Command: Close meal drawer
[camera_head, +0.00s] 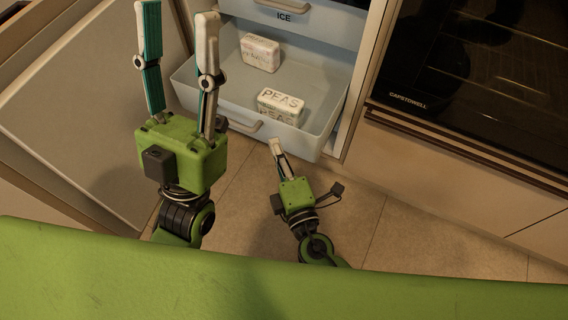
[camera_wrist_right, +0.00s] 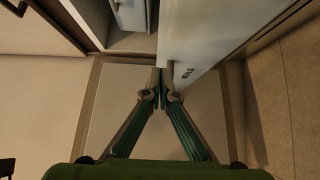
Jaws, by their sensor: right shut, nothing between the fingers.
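The pulled-out drawer (camera_head: 318,139) is pale grey-blue, with a handle on its front and two white boxes inside. Its own label is not visible in the head view. My right gripper (camera_head: 274,143) is shut and empty, with its tips right at the drawer's front, just right of the handle; I cannot tell whether they touch. In the right wrist view its fingers (camera_wrist_right: 161,80) meet beside a pale panel (camera_wrist_right: 190,45) with small, unreadable lettering. My left gripper (camera_head: 177,12) is open and empty, raised at the drawer's left side.
The boxes are a peas box (camera_head: 281,104) and another white box (camera_head: 260,53). A drawer marked ICE (camera_head: 305,18) is above. An open door (camera_head: 85,110) stands at the left and an oven (camera_head: 480,70) at the right. Tiled floor (camera_head: 350,215) lies in front.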

